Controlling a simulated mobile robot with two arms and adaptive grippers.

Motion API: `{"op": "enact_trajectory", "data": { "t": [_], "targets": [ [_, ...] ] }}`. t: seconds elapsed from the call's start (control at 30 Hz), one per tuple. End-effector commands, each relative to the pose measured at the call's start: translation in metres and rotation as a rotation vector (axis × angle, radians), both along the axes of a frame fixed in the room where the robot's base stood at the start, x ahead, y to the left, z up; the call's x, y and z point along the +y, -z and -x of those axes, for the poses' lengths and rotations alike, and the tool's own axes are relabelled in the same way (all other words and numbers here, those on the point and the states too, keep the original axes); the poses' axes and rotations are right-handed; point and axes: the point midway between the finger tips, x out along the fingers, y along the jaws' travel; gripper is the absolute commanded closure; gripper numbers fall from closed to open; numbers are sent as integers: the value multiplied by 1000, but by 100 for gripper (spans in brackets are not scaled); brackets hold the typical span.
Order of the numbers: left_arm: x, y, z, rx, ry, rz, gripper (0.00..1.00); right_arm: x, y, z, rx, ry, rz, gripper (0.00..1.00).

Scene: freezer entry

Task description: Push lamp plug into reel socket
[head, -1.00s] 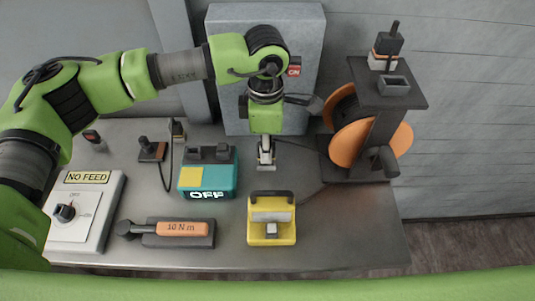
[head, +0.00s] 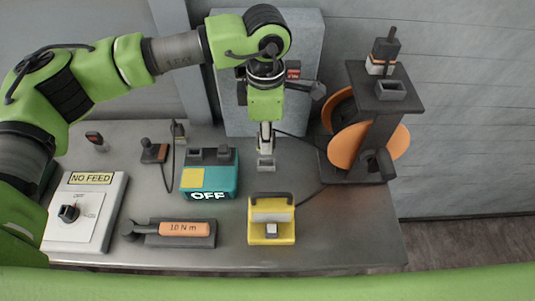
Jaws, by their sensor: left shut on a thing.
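My left gripper (head: 266,142) points down over the middle of the bench, behind the yellow lamp (head: 271,237). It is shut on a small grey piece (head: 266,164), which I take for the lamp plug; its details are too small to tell. The cable reel (head: 365,150), with orange discs and a dark frame, stands at the bench's right end, to the right of the gripper. A grey open-topped socket box (head: 391,90) sits on the reel's top plate. The held piece is well apart from it. My right gripper is not in view.
A teal box marked OFF (head: 207,178) stands left of the gripper. The NO FEED switch panel (head: 86,215) and a 10 N m tool (head: 184,230) lie further left. A black and orange part (head: 382,52) stands on the reel's top. A grey cabinet (head: 225,90) rises behind.

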Motion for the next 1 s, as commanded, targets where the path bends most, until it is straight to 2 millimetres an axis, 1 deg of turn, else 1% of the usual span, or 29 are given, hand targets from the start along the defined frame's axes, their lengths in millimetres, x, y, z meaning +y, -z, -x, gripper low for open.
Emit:
{"op": "enact_trajectory", "data": {
  "t": [0.03, 0.2, 0.53, 0.67, 0.77, 0.9, 1.0],
  "targets": [
    [0, -4, 0, -1, 0, 1, 100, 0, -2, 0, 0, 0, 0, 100],
    [0, -12, 0, 0, 1, 0, 100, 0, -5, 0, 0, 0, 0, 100],
    [0, -13, 0, 0, 2, 0, 100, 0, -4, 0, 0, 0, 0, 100],
    [7, -22, 0, 1, 45, 3, 100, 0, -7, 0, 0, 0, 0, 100],
    [21, -39, 2, 3, 144, 8, 100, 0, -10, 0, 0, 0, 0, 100],
    [52, -63, 10, 3, 373, 17, 100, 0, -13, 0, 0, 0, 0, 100],
    [77, -69, 19, 1, 563, 20, 100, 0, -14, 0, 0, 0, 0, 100]
  ]
}}
